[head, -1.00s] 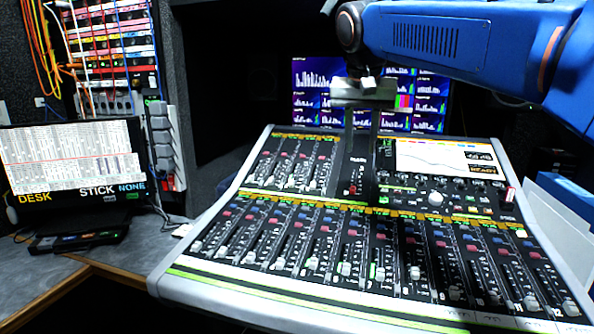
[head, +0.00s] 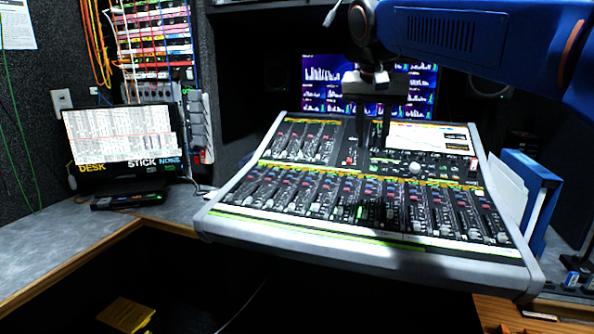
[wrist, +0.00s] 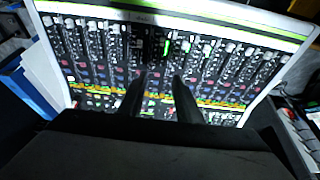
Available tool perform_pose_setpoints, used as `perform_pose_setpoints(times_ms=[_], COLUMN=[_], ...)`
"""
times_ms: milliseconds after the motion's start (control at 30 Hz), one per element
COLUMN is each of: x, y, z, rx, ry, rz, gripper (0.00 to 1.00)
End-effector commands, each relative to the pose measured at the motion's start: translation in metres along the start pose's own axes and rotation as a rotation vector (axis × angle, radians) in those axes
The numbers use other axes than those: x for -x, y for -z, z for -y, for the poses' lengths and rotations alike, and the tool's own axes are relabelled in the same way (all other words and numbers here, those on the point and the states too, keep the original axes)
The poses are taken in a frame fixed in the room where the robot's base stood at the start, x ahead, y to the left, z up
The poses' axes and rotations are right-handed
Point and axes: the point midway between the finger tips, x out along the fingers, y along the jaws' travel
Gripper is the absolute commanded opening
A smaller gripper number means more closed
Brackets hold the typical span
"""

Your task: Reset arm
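My blue arm (head: 480,35) reaches in from the upper right in the head view. My gripper (head: 373,132) points down in front of the upper part of the mixing console (head: 310,228). Its two dark fingers stand apart with nothing between them. In the wrist view my gripper (wrist: 160,82) shows the same gap, with the console's faders and buttons (wrist: 100,50) behind it. I see no clear contact between the fingers and the console. The fingers hide a little of the console's upper middle.
A laptop-like screen (head: 120,145) stands on the grey desk at left, near a patch panel (head: 150,40) with hanging cables. Monitors (head: 325,75) are behind the console. A blue binder (head: 530,190) stands at right. The dark space under the desk holds a yellow object (head: 127,314).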

Motion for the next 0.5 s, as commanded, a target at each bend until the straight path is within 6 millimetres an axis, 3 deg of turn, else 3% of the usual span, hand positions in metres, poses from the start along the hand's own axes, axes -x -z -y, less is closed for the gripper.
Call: perform_pose_setpoints(times_ms=[500], x=[-0.014], y=[-0.031], z=[-0.033], rx=[0.041], ry=[0.015], rz=[0.006], gripper=[0.31])
